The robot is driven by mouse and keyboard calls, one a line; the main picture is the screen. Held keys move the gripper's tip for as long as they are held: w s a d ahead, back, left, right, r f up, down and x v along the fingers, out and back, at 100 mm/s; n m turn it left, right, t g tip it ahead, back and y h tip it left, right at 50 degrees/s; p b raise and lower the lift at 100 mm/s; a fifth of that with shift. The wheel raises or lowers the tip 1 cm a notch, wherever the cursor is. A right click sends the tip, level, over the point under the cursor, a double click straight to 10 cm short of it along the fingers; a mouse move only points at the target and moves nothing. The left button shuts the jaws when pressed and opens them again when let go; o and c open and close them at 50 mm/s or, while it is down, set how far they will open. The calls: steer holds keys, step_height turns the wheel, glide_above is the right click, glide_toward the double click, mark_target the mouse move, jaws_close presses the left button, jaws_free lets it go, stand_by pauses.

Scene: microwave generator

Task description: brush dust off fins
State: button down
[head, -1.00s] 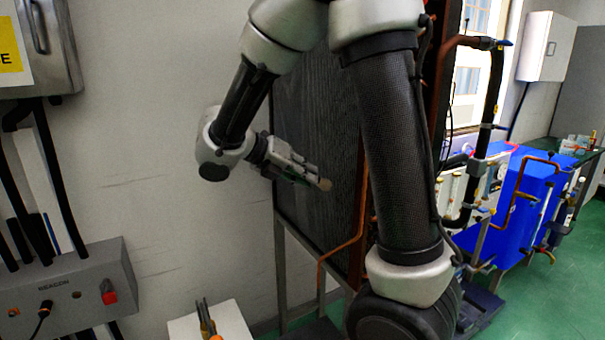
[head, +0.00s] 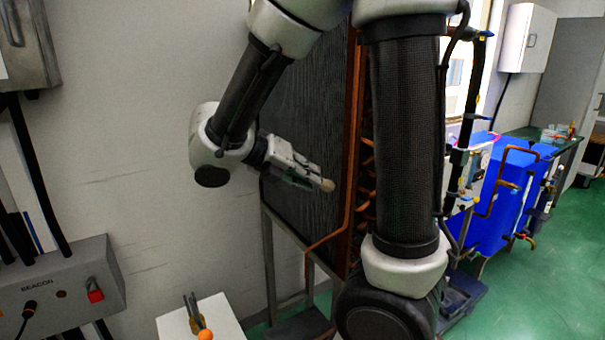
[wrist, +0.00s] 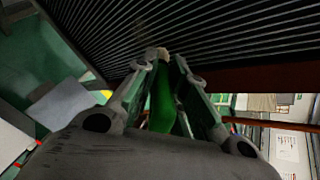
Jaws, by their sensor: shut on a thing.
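The fins (head: 296,120) form a tall dark panel of fine ridges on a stand in the head view. In the wrist view the fins (wrist: 200,28) fill the top of the picture as close parallel lines. My gripper (head: 312,180) is shut on a brush with a green handle (wrist: 163,100). The brush's pale tip (head: 328,185) sticks out past the fingers. In the wrist view the tip (wrist: 157,53) lies at the lower edge of the fins. I cannot tell whether it touches them.
A white-topped stand (head: 225,318) with an orange-ended tool (head: 205,333) is below my gripper. A grey box marked BEACON (head: 60,285) is on the left wall. Copper pipes (head: 362,165) run along the panel's right side. Blue units (head: 492,205) stand farther right. Green floor (head: 545,270) is open at right.

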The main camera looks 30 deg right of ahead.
steer(key=w, duration=1)
steer(key=shift+w, duration=0.3)
stand_by(0.5)
steer(key=shift+a, duration=2.85)
steer(key=shift+a, duration=0.1)
steer(key=shift+a, duration=1.45)
